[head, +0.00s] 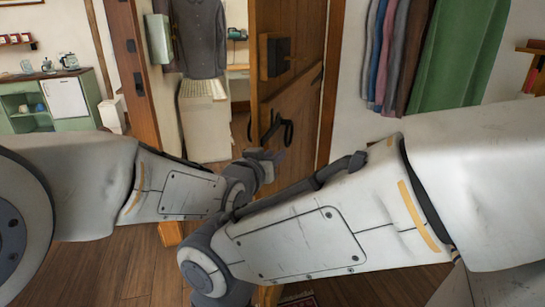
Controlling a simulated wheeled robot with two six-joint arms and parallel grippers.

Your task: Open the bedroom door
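The brown wooden bedroom door (296,104) stands ajar in the middle of the head view, with a wide gap between its left edge and the left door post (136,62). Its black handle (276,128) is on the lower visible part of the leaf, and a dark box-shaped fitting (274,56) is above. My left gripper (268,160) is just below the handle in the picture; its fingers are small and dark, so contact and opening are unclear. My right arm crosses in front of the lower door, and its gripper does not show.
Through the gap I see a grey garment (200,38) and a pale slatted piece of furniture (203,118). Clothes (398,50) and a green curtain-like cloth (458,55) hang to the right. A green cabinet (48,102) stands far left. Wooden floor (120,270) shows below.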

